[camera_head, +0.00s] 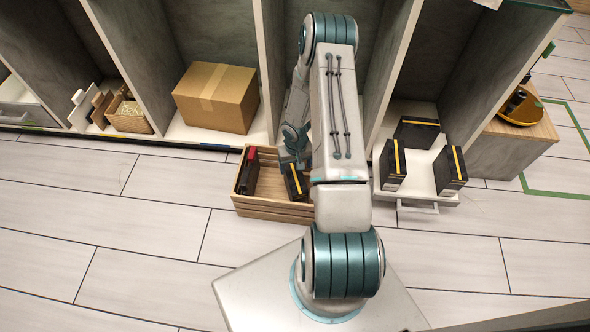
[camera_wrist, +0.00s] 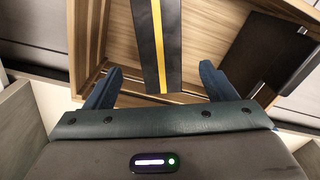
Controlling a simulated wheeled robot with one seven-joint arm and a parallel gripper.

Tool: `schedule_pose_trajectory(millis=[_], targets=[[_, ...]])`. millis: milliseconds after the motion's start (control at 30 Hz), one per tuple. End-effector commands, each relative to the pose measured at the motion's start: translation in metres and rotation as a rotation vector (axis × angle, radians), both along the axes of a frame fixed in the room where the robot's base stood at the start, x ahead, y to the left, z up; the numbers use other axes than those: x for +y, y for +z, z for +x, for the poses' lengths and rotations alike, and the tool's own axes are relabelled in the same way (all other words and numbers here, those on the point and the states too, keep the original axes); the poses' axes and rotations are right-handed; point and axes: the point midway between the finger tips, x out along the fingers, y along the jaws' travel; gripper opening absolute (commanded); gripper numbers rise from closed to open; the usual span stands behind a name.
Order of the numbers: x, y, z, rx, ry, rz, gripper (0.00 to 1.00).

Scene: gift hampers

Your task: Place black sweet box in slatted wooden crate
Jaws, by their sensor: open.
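The slatted wooden crate (camera_head: 272,209) stands on the floor, left of my arm in the head view. A black sweet box (camera_head: 296,184) with a yellow stripe is inside it at the right, partly hidden by my arm. The wrist view also shows this box (camera_wrist: 158,40) within the crate (camera_wrist: 90,42). My gripper (camera_wrist: 158,76) is open, with one finger on either side of the box in that view and gaps between. In the head view my gripper (camera_head: 291,158) is over the crate and partly hidden. Whether the box touches the crate floor I cannot tell.
A dark item with a red part (camera_head: 247,172) lies at the crate's left. Several black boxes (camera_head: 393,165) with yellow stripes stand on a white pull-out tray (camera_head: 416,191) at right. A cardboard box (camera_head: 216,98) sits in the shelf behind. The front floor is clear.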

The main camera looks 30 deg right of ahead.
Motion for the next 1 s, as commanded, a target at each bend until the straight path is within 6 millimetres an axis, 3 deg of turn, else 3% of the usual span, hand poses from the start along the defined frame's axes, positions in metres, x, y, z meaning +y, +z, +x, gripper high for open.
schedule_pose_trajectory(millis=[267, 367, 667, 1000], targets=[[0.000, 0.032, 0.003, -0.002, 0.007, -0.012, 0.78], [-0.001, 0.058, 0.007, -0.006, 0.020, -0.041, 0.78], [0.012, 0.184, 0.005, -0.011, 0.072, -0.150, 0.78], [0.052, 0.308, -0.039, -0.027, 0.110, -0.186, 0.78]])
